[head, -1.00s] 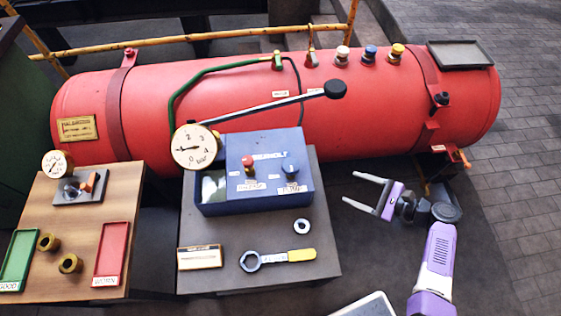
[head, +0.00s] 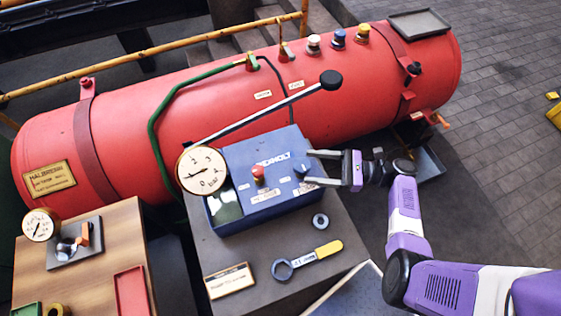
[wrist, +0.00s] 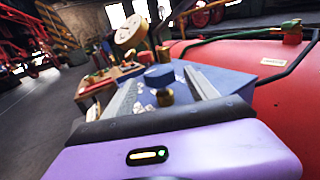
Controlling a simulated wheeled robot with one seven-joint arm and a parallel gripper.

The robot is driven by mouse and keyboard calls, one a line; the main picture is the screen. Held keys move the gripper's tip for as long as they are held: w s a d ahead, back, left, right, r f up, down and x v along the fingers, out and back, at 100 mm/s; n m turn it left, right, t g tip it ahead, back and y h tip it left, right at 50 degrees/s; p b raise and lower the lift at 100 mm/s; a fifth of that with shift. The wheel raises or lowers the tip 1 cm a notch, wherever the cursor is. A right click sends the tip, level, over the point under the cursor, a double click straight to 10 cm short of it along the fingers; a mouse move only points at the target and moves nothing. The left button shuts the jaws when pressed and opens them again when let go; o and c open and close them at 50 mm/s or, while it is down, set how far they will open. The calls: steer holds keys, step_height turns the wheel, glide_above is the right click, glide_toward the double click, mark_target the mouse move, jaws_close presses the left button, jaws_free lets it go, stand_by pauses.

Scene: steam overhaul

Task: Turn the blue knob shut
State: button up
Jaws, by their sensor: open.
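The blue knob (head: 300,170) sits on the right part of the top of a blue box (head: 262,205). My gripper (head: 308,167) reaches in from the right, open, with its two fingers on either side of the knob. I cannot tell whether either finger touches it. In the wrist view, the blue knob (wrist: 159,75) shows between the two grey fingers, towards their tips. A red knob (head: 258,173) stands left of the blue one on the same box.
A gauge (head: 201,170) and a long black-tipped lever (head: 331,80) rise behind the box. A ring (head: 320,221) and a yellow-handled wrench (head: 328,249) lie on the table in front. The red boiler (head: 130,140) stands close behind, with another blue-topped knob (head: 338,38) on it.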

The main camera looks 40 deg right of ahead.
steer(key=p+x, duration=0.1)
steer(key=x, duration=0.6)
steer(key=shift+a, duration=0.1)
steer(key=c, duration=1.4)
